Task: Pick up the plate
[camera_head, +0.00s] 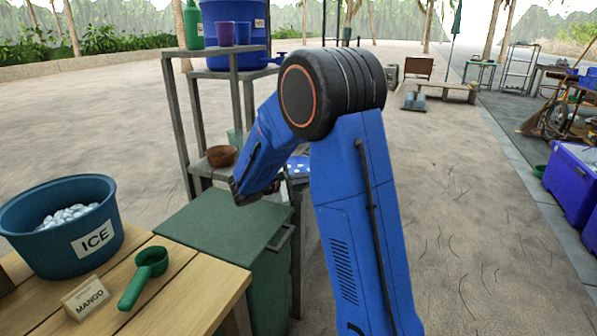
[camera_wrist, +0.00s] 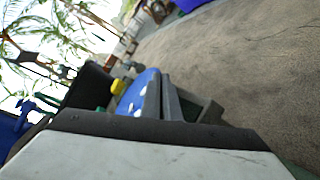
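A blue plate with white spots (camera_head: 298,168) shows partly behind my arm, on the shelf stand in the head view; my arm hides much of it. In the wrist view a blue, white-spotted surface (camera_wrist: 138,92), which looks like the same plate, lies just left of my gripper (camera_wrist: 163,88). Two grey finger-like parts stand close together there, and I cannot tell whether they are open or shut. I see nothing clearly held between them. In the head view my forearm points down and left, and the fingers are not clearly visible.
A shelf stand (camera_head: 183,120) holds cups (camera_head: 225,33), a brown bowl (camera_head: 221,156) and a blue barrel (camera_head: 235,20). A green bin (camera_head: 215,235) stands in front. A wooden table (camera_head: 200,290) bears an ice tub (camera_head: 62,225) and a green scoop (camera_head: 145,275). Sand at right is open.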

